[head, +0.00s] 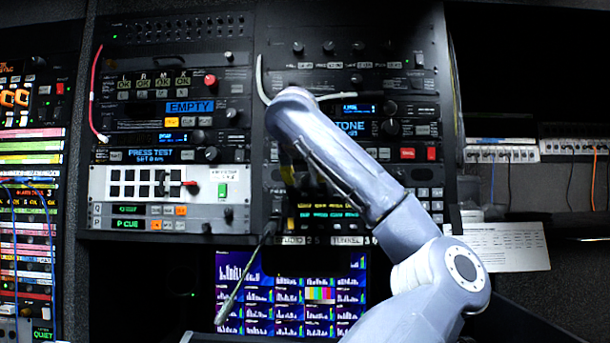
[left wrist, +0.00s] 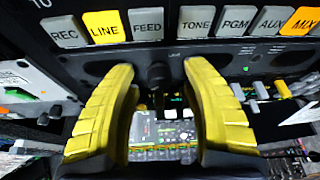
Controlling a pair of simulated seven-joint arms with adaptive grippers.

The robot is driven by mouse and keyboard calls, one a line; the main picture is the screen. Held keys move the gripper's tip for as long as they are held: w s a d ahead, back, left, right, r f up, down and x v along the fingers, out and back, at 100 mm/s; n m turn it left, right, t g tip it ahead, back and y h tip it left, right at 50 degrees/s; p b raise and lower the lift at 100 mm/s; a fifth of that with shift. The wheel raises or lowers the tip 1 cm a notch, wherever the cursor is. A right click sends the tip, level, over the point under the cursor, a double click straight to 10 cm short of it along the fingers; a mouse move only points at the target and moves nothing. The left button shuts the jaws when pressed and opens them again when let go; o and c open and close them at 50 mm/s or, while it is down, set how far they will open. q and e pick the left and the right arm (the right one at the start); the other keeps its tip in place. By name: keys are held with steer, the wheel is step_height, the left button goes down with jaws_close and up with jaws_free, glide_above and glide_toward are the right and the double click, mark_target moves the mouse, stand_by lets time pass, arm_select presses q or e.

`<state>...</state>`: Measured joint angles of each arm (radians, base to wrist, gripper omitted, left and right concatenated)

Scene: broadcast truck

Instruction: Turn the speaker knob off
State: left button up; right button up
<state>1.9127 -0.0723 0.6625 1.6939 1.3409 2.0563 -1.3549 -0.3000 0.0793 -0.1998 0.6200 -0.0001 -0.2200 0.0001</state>
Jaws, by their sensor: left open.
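In the left wrist view, a small dark knob (left wrist: 158,75) stands on a black panel strip below a row of labelled buttons. It appears to be the speaker knob, though I cannot read its label. My left gripper (left wrist: 156,69) is open, with one yellow finger on each side of the knob. Gaps show between the fingers and the knob, and I cannot tell whether either touches it. In the head view, the left gripper (head: 289,192) is at the right-hand rack, largely hidden behind my pale arm. The knob cannot be made out there. The right gripper is not in view.
The wrist view shows buttons including LINE (left wrist: 103,27) and TONE (left wrist: 196,22) just above the fingers. In the head view, a thin gooseneck stalk (head: 246,275) hangs near the gripper, above a monitor (head: 257,319). Another equipment rack (head: 97,210) stands to the left.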

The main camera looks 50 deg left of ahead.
arm_select(q)
jaws_close()
stand_by(0.4)
steer(key=shift+n, duration=0.5)
jaws_free()
steer(key=v, duration=1.2)
steer(key=shift+s+a, duration=0.2)
steer(key=shift+s, duration=0.1)
